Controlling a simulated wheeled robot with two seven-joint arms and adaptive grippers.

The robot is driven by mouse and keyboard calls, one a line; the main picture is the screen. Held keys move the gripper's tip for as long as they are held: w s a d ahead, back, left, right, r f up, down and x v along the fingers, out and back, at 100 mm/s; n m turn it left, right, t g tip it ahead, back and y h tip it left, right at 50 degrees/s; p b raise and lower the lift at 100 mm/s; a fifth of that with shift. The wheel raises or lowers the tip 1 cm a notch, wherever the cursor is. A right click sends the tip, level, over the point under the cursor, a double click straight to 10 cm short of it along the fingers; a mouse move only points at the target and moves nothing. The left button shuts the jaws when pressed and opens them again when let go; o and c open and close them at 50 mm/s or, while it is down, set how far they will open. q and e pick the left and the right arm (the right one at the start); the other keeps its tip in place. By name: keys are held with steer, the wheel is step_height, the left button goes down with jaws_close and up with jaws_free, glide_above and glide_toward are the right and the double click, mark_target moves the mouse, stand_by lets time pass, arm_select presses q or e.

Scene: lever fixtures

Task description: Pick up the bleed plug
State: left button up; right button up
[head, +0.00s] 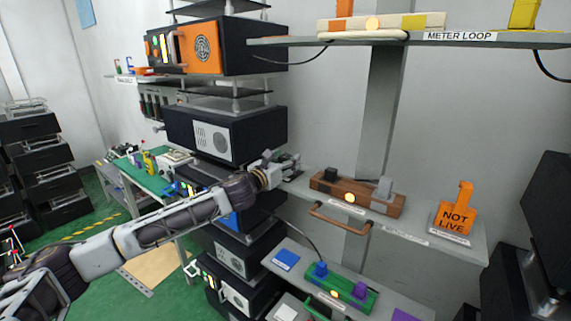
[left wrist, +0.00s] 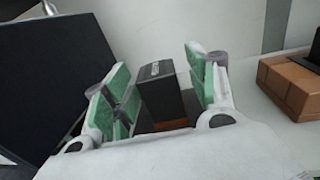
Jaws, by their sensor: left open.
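My left gripper (head: 290,164) is at the left end of the middle shelf, left of the brown fixture. In the left wrist view the left gripper (left wrist: 160,82) is open, with green pads on both sides of a small dark block (left wrist: 162,98). The block has white lettering on its top edge, too small to read, and an orange strip at its base. It is probably the bleed plug. It stands upright between the pads, with a visible gap to the right pad; contact on the left is unclear. In the head view it is hidden by the gripper. My right gripper is not in view.
The brown fixture (head: 325,191) with a black block and grey lever stands close to the right. An orange "NOT LIVE" sign (head: 457,215) is farther right. Stacked black equipment (head: 225,134) is left of the gripper. A lower shelf holds a green fixture (head: 341,287).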

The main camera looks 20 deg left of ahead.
mark_target(286, 156)
arm_select(q)
steer(key=shift+w, duration=0.2)
stand_by(0.4)
steer(key=c, duration=1.1)
steer(key=shift+r, duration=0.15)
steer(key=shift+c, duration=0.2)
steer(key=shift+r, duration=4.9)
